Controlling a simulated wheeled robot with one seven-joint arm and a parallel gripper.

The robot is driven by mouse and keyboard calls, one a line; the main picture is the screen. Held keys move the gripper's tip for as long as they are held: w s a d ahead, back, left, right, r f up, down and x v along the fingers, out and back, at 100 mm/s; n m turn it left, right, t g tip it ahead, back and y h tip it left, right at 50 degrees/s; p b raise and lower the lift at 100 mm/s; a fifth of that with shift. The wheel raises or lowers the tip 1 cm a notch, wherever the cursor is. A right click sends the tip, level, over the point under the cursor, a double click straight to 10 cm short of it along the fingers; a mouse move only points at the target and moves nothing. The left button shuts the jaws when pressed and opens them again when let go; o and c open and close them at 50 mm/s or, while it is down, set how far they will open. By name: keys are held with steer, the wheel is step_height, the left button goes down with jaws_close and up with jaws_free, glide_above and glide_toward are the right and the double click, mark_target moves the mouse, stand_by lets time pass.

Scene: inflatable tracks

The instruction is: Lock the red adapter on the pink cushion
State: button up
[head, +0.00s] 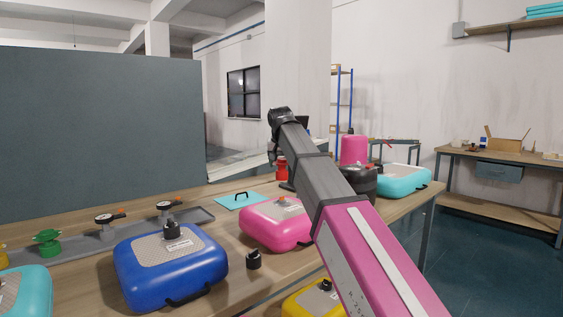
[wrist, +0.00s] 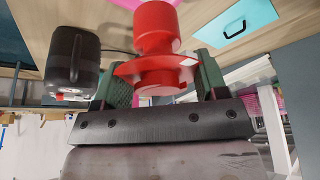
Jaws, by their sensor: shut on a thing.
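The red adapter (wrist: 157,30) is between the two green-padded fingers of my gripper (wrist: 160,75) in the wrist view, and the gripper is shut on it. In the head view the red adapter (head: 281,171) shows small, above and behind the pink cushion. The pink cushion (head: 258,230) lies on the table with a grey textured patch and an orange-red spot on top (head: 283,201). My arm covers its right part. The adapter appears apart from the cushion. The gripper is mostly hidden behind my arm in the head view.
A blue cushion (head: 172,275) with a dark fitting lies to the left, and a small black fitting (head: 254,260) stands between the cushions. A turquoise sheet (head: 238,201) lies behind. A grey tray (head: 95,245) holds gauges and a green adapter (head: 47,241). A black device (wrist: 72,60) is beside my gripper.

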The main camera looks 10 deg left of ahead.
mark_target(282, 171)
steer(key=shift+f, duration=2.6)
steer(key=shift+f, duration=2.05)
steer(key=n+y, duration=0.1)
steer(key=n, duration=0.1)
steer(key=shift+d+n, duration=0.1)
steer(key=shift+n, duration=0.2)
steer(key=shift+n+g+y, duration=0.3)
steer(key=shift+n+y, duration=0.2)
steer(key=shift+n, duration=0.8)
steer(key=shift+w+n+g+y, duration=0.1)
steer(key=shift+n+g+y, duration=0.2)
steer(key=shift+n, duration=0.6)
steer(key=n, duration=0.3)
steer(key=shift+g+y, duration=0.4)
steer(key=shift+n, duration=0.3)
